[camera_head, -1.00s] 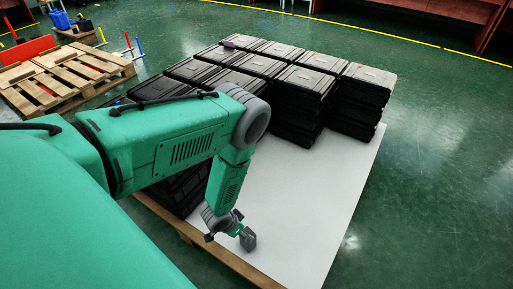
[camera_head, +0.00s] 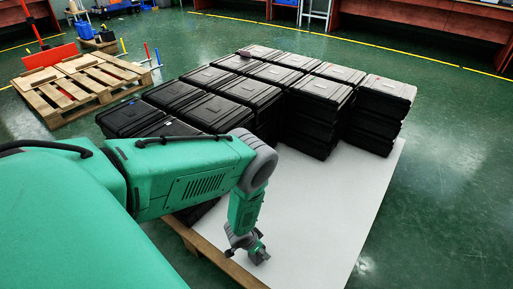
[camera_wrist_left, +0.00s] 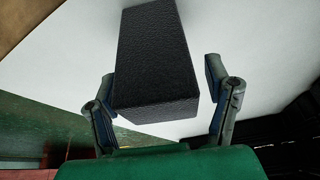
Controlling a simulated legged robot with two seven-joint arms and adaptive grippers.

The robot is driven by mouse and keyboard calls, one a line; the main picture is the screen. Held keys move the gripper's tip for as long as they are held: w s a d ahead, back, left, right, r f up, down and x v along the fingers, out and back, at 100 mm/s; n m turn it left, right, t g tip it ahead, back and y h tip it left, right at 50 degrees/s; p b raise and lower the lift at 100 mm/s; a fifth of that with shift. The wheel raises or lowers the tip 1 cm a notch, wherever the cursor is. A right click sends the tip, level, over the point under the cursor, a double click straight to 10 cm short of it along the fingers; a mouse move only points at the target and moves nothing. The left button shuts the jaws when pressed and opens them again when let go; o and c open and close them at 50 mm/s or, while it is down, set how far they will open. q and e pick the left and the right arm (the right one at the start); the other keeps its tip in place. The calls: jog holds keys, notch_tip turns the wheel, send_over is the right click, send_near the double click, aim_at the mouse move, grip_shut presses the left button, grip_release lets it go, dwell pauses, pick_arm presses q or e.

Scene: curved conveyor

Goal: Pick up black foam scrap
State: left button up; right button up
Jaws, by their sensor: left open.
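The black foam scrap (camera_wrist_left: 158,55) shows in the left wrist view as a dark, textured block on a white surface. My left gripper (camera_wrist_left: 160,80) is open, with one finger on each side of the block. A gap shows between the block and the right finger; the left finger is close to the block, and I cannot tell if it touches. In the head view my left gripper (camera_head: 251,250) is low over the near edge of the white board (camera_head: 310,215). The scrap cannot be told apart from the gripper there. My right gripper is not in view.
Stacks of black cases (camera_head: 323,92) fill the far and left parts of the board, close to my left arm. The board's near right part is bare. A wooden pallet (camera_head: 80,85) lies at the far left on the green floor (camera_head: 455,190).

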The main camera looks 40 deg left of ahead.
pick_arm(q)
jog(key=c, duration=0.9)
jog(key=shift+o, duration=0.2)
jog(key=shift+r, duration=0.1)
